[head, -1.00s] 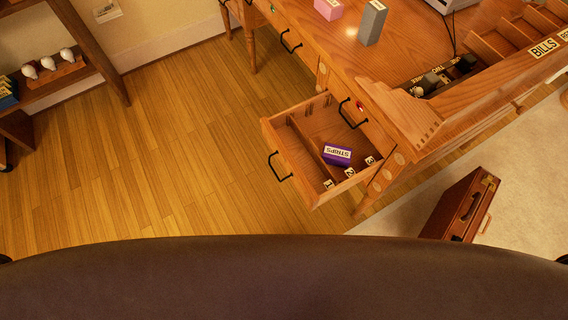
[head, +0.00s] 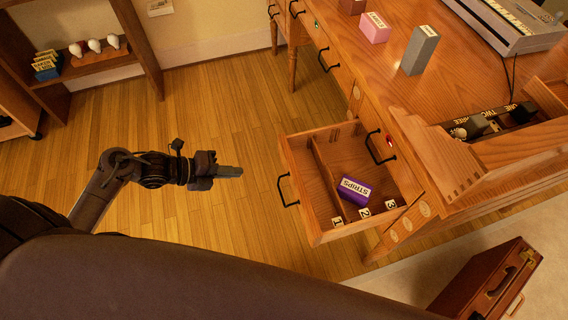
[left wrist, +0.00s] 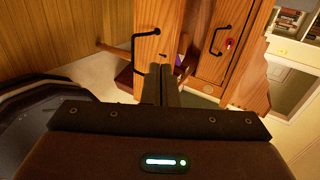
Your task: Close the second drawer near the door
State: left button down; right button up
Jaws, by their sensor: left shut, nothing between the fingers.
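An open wooden drawer (head: 318,236) sticks out from the desk in the head view, with its front and black handle (head: 287,190) facing left. A purple STRIPS box (head: 354,189) and number tags 1, 2 and 3 are inside it. My left gripper (head: 240,171) is shut and empty, left of the drawer front and apart from it, pointing right. In the left wrist view the shut fingers (left wrist: 161,72) point towards the drawer front (left wrist: 149,38) and its handle (left wrist: 136,50). My right gripper is not in view.
The desk (head: 372,63) carries a grey block (head: 420,50), a pink block (head: 375,27) and a keyboard-like machine (head: 510,22). A brown briefcase (head: 490,285) stands on the pale rug at lower right. The wooden floor (head: 215,110) left of the drawer is clear.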

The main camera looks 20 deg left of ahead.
pick_arm(q)
send_near(290, 169)
jog(key=x, duration=0.5)
jog(key=shift+a+f, duration=0.1)
jog(key=shift+f, duration=0.35)
jog(key=shift+w+d, duration=0.35)
jog(key=shift+d, duration=0.2)
jog(key=shift+w+d+f, duration=0.1)
